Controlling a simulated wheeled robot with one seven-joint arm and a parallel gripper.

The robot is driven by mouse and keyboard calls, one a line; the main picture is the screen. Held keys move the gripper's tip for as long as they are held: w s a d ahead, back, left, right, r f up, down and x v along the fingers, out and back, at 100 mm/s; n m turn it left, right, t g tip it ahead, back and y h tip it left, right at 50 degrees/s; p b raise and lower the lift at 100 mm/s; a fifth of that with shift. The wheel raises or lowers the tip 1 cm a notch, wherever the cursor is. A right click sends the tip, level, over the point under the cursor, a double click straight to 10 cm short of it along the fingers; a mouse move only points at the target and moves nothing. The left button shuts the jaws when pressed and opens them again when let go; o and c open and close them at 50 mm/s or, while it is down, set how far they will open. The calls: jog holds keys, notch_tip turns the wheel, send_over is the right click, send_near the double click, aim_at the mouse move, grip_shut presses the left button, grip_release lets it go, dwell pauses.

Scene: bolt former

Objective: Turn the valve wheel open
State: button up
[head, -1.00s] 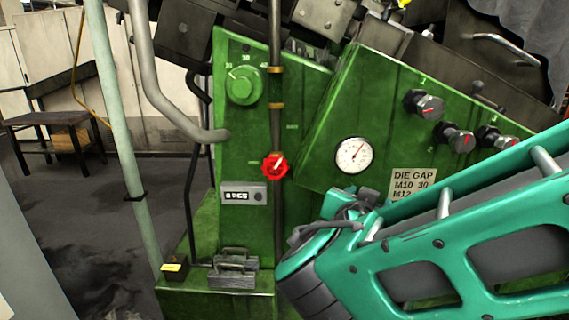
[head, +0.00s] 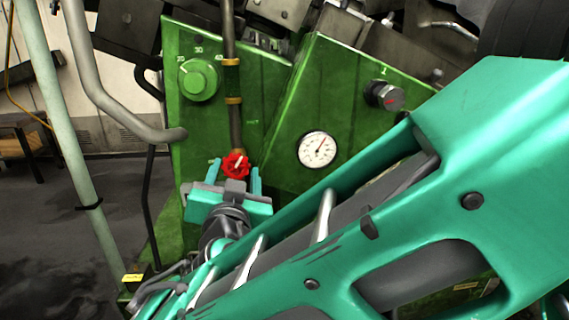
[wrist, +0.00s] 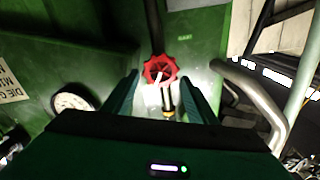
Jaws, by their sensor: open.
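The valve wheel (head: 236,164) is a small red scalloped handwheel with a pale pointer mark, mounted on a dark vertical pipe in front of the green machine. My gripper (head: 225,178) is teal and open, its two fingers pointing up at the wheel from just below it in the head view. In the wrist view the wheel (wrist: 160,69) lies ahead, centred between and beyond the two open fingertips (wrist: 160,80). The fingers look empty. Whether a fingertip touches the wheel's rim cannot be told.
A round white gauge (head: 318,149) sits right of the wheel, and a green dial (head: 198,80) sits upper left. A thick grey bent pipe (head: 120,110) ends left of the wheel. A pale upright post (head: 62,110) stands farther left. Knobs (head: 384,95) are at upper right.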

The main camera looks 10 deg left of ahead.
aim_at(237, 165)
jog(key=shift+x, duration=2.3)
jog(key=c, duration=0.8)
